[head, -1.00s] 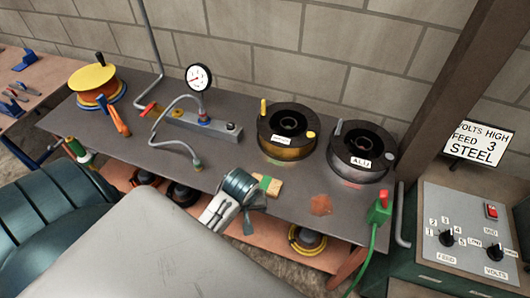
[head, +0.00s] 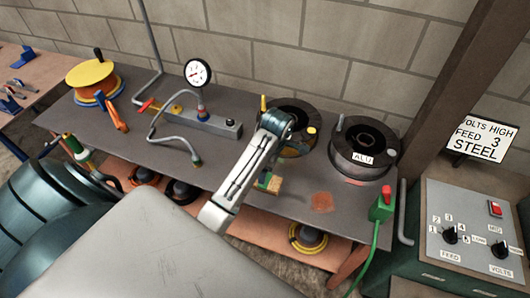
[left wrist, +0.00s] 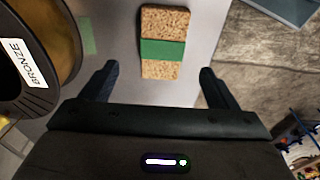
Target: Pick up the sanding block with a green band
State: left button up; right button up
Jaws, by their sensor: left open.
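The sanding block (head: 274,185) is tan and speckled with a green band around its middle. It lies on the grey bench top near the front edge, partly hidden behind my arm in the head view. In the left wrist view the block (left wrist: 162,22) lies ahead of my left gripper (left wrist: 158,82), lengthwise between the lines of its two dark fingers. The fingers are spread wide and empty, with the block's near end close to fingertip level in the picture. In the head view I cannot make out the left fingers. My right gripper is not in view.
A bronze wire spool (left wrist: 30,50) stands left of the fingers in the left wrist view. The ALU spool (head: 362,150) stands right of my arm. A rust patch (head: 322,202) and a green-and-red switch box (head: 382,204) lie right of the block. Hose and gauge (head: 198,72) stand left.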

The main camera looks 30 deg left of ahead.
aim_at(267, 180)
pick_arm(q)
notch_tip(267, 180, down, 3)
jog(key=shift+a+r, duration=0.1)
jog(key=shift+a, duration=0.05)
jog(key=shift+s+f, duration=0.1)
jog(key=shift+f, duration=0.15)
jog(key=f+p, duration=0.1)
jog(key=f, duration=0.2)
jog(key=shift+s+a+f+p, duration=0.1)
jog(key=shift+s+f+p, duration=0.15)
jog(key=shift+p, duration=0.1)
jog(key=shift+w+f, duration=0.1)
jog(key=shift+f, duration=0.45)
jog(key=c, duration=1.1)
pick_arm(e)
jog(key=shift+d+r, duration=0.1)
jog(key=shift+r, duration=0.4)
